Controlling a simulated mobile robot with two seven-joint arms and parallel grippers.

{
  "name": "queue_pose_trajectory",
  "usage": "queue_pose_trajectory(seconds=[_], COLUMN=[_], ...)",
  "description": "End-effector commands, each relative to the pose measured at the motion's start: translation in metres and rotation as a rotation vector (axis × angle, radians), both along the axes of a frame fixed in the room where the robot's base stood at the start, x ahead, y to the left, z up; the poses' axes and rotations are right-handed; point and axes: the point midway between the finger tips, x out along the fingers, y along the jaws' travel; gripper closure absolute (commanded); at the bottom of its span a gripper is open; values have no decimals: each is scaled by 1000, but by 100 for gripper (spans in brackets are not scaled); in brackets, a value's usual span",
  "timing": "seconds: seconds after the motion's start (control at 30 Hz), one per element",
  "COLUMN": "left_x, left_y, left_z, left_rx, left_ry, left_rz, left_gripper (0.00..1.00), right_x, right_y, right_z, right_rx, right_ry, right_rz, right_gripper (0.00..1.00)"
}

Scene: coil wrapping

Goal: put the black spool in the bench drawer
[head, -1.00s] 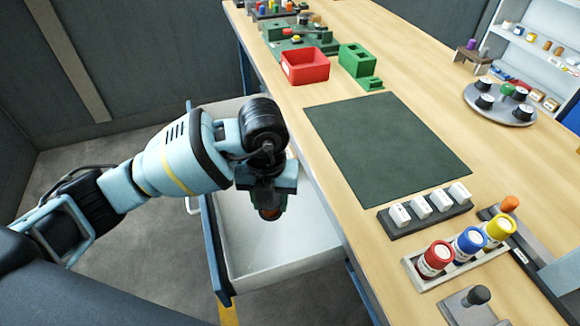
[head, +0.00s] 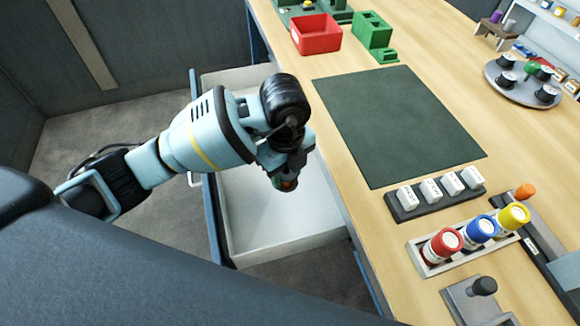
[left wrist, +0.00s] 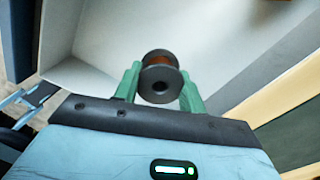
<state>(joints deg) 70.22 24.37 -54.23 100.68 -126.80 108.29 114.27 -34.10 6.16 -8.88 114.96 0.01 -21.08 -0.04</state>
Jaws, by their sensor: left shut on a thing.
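The bench drawer (head: 270,225) is pulled open on the left side of the bench, its white inside bare where I see it. My left gripper (head: 286,181) hangs over the drawer with its fingers pointing down. In the left wrist view, its green fingers (left wrist: 160,88) are shut on the black spool (left wrist: 159,84), which has dark flanges and copper-orange winding. The spool is above the drawer floor; the exact height is unclear. In the head view only a small reddish-dark part of it shows below the fingers. My right gripper is not in view.
The bench top holds a dark green mat (head: 398,125), a red bin (head: 316,35), a green block (head: 371,30), a rack of white blocks (head: 438,193) and a rack of red, blue and yellow cylinders (head: 468,238). A round tray (head: 522,84) of spools stands at the right.

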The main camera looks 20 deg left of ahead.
Motion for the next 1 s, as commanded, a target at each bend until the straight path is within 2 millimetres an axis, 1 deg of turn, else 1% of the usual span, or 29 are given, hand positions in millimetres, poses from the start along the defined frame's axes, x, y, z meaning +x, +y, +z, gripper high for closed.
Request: queue_pose_trajectory(seconds=[0.03, 0.2, 0.3, 0.47, 0.57, 0.7, 0.8, 1.0], left_x=[-1, -1, 0, 0, -1, -1, -1, 0], left_y=[0, 1, 0, 0, 0, 0, 0, 0], left_z=[-10, -36, -41, -43, -54, -77, -88, -90], left_rx=[1, 2, 1, 1, 1, 2, 1, 1], left_ry=[4, 5, 1, 2, 4, 5, 2, -1], left_rz=[1, -1, -1, -1, -1, -2, -1, -2], left_gripper=[82, 82, 82, 82, 82, 82, 82, 82], right_x=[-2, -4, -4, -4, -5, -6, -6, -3], right_y=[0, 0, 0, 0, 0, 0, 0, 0], right_z=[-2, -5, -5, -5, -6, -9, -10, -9], right_rx=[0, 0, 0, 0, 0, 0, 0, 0], right_ry=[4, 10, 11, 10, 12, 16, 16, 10], right_rz=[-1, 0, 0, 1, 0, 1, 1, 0], right_gripper=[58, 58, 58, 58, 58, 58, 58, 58])
